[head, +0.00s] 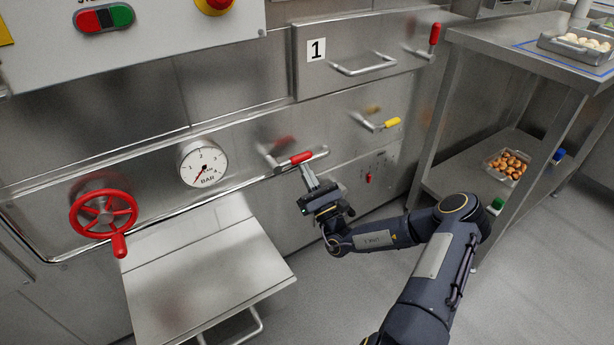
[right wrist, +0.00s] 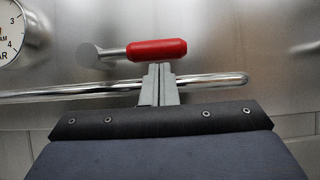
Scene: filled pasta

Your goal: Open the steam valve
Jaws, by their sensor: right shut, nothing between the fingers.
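A red-gripped lever (head: 302,158) is on the steel front, right of the round pressure gauge (head: 203,162). Its grip lies nearly level in the right wrist view (right wrist: 157,49), with its metal pivot at the left. A red handwheel (head: 104,214) with a crank knob is left of the gauge. The gauge needle points down and left, toward the low end. My right gripper (head: 305,170) is shut and empty, its fingertips just below the red grip; they also show in the right wrist view (right wrist: 158,72). I cannot tell if they touch it. My left gripper is out of view.
A horizontal steel rail (right wrist: 205,83) runs behind my fingers. A yellow-gripped lever (head: 392,122) and a drawer handle (head: 364,65) are up and right. A steel shelf (head: 205,265) juts out below the gauge. A rack (head: 448,75) with food trays stands at the right.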

